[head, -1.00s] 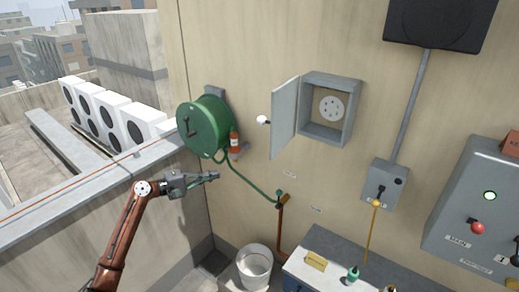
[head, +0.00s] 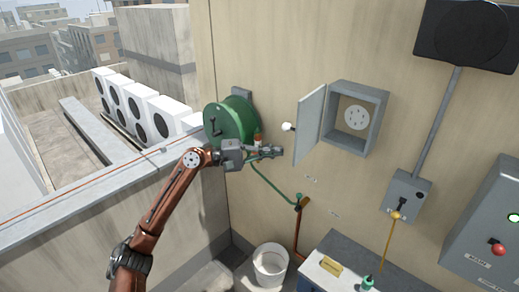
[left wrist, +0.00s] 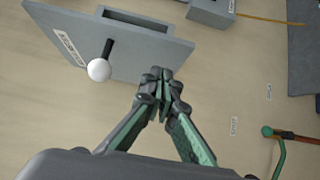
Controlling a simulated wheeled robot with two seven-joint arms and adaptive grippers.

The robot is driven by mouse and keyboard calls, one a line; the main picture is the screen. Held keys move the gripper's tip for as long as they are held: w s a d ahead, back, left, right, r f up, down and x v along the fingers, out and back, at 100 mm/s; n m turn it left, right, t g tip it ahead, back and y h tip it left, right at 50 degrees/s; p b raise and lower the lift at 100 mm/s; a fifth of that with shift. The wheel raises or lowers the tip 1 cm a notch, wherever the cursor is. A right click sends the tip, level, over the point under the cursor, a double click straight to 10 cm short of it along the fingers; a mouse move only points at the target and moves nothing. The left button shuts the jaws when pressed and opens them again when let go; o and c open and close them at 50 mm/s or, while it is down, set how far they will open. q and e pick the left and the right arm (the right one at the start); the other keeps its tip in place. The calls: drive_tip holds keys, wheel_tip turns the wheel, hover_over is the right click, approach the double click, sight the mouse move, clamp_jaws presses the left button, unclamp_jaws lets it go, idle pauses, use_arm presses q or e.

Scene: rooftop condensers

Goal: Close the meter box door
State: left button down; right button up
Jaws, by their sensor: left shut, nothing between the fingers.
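The grey meter box (head: 372,141) is on the wall, with a round white meter inside. Its door (head: 311,125) is hinged on the left edge of the box and stands wide open, out from the wall. A white ball knob (head: 288,127) sticks out from the door's left face. My left gripper (head: 280,151) is shut and empty, below and slightly left of the knob, apart from it. In the left wrist view the door (left wrist: 140,45), the knob (left wrist: 99,69) and my closed fingertips (left wrist: 158,76) show, with the knob left of the fingertips. My right gripper is not in view.
A green hose reel (head: 230,122) is on the wall left of the door, behind my left arm, its hose running to a tap. A grey switch box (head: 405,195) is at the lower right. A white bucket (head: 270,266) and a bench (head: 345,250) stand below.

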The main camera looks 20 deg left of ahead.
use_arm(q)
drive_tip(key=d, duration=0.1)
drive_tip(key=s+d+p, duration=0.1)
drive_tip(key=d, duration=0.1)
drive_tip(key=shift+f, duration=0.1)
